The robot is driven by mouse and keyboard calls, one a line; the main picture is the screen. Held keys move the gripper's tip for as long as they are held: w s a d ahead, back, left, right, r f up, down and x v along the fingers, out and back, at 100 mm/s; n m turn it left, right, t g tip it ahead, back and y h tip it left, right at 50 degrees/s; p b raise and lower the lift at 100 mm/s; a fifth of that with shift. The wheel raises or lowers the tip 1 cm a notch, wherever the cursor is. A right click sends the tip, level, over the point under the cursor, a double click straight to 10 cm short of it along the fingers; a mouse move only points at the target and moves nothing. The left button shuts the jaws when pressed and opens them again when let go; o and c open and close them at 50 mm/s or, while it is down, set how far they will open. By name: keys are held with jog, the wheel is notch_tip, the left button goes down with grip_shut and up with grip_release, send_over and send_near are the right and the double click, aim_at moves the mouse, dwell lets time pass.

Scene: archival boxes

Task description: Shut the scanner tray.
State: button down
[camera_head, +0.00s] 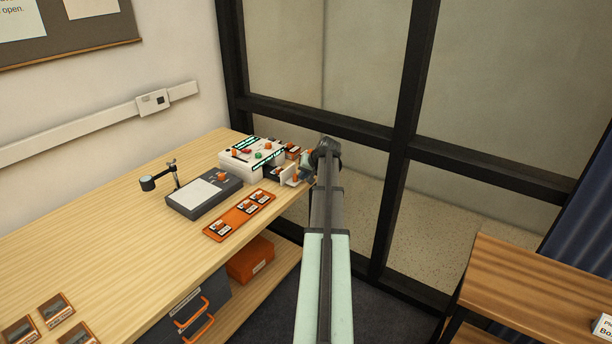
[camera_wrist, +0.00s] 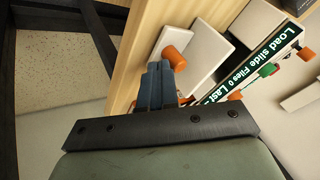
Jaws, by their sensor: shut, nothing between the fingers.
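The white scanner (camera_head: 252,158) stands near the far end of the wooden desk, with orange, red and green buttons on it. Its tray (camera_head: 289,176) sticks out at the right side, a dark part behind a white front plate with an orange knob. In the wrist view the white tray front (camera_wrist: 183,35) and its orange knob (camera_wrist: 175,58) are close to my fingertips. My gripper (camera_wrist: 160,70) is shut and empty, right beside the knob; I cannot tell whether they touch. In the head view my gripper (camera_head: 307,168) is partly hidden by my arm.
A dark flat light pad (camera_head: 205,194) and an orange tray of slides (camera_head: 240,215) lie in front of the scanner. A small lamp (camera_head: 160,178) stands left. Black-framed glass (camera_head: 330,120) closes off the far side. A wooden table (camera_head: 540,290) stands right.

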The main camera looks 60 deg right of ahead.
aim_at(293, 169)
jog(key=w, duration=0.9)
jog(key=shift+w+d, duration=0.1)
jog(key=shift+w, duration=0.35)
jog(key=s, duration=0.1)
jog(key=s+d, duration=0.1)
jog(key=s, duration=0.2)
jog(key=shift+d, duration=0.35)
jog(key=v, duration=1)
